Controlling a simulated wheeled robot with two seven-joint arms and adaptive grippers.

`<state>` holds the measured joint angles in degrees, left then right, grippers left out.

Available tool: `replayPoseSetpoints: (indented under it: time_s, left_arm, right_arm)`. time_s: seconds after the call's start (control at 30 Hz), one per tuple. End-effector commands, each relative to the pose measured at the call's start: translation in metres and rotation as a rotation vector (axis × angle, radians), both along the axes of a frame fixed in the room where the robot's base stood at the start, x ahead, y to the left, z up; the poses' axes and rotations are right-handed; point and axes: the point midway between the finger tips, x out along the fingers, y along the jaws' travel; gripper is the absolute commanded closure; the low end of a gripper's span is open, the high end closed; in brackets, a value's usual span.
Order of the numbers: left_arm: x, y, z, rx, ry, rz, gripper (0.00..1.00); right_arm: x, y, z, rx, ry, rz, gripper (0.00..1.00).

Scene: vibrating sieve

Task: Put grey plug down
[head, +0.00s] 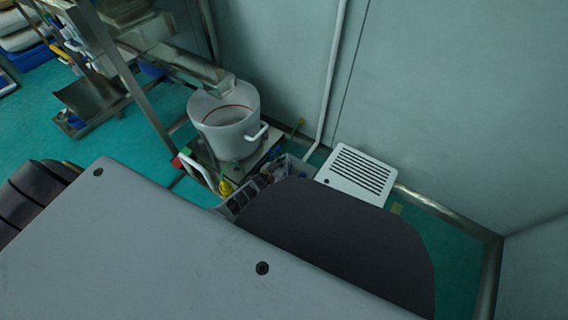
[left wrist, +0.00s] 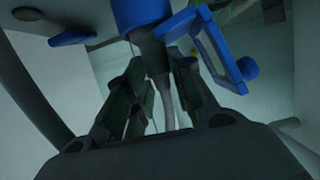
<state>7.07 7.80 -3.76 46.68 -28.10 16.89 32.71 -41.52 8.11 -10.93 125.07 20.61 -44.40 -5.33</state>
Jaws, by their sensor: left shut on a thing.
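In the left wrist view my left gripper (left wrist: 160,72) is shut on the grey plug (left wrist: 154,54), a dark grey piece between the two fingers. A pale cable (left wrist: 182,98) runs down from it between the fingers. A blue cylindrical part (left wrist: 140,12) is directly above the plug; I cannot tell whether they are joined or only lined up. In the head view the plug and the left gripper are hidden behind my own large arm link. My right gripper is in neither view.
A blue frame (left wrist: 222,58) stands close beside the right finger. In the head view a white pot (head: 226,130), a grey crate (head: 236,204) and a white vented box (head: 357,173) stand near the wall. Green floor (head: 40,128) is open at left.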

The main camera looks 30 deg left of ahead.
Motion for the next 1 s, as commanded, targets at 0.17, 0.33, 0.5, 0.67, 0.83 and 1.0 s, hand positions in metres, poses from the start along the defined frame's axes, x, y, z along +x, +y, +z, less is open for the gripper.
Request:
replayPoseSetpoints:
  time_s: [0.17,0.33,0.5,0.67,0.83,1.0]
  left_arm:
    - [0.0006,0.0002,-0.0033,0.0,0.0,0.001,1.0]
    - [0.0001,0.0001,-0.0059,-0.001,0.001,0.0,0.72]
    - [0.0,0.0001,-0.0058,0.0,0.001,0.0,0.55]
    - [0.0,0.0002,-0.0058,0.0,0.001,0.0,0.55]
    - [0.0,0.0002,-0.0056,0.0,0.001,0.0,0.55]
    - [-0.0001,0.0003,-0.0036,0.001,0.0,0.0,0.55]
  right_arm:
    - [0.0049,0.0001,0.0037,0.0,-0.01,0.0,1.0]
    - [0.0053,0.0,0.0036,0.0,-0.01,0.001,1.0]
    - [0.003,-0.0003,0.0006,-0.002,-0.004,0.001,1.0]
    - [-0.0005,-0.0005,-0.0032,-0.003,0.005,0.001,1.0]
    - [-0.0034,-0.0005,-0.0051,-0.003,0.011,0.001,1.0]
    - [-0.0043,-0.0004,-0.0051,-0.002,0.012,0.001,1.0]
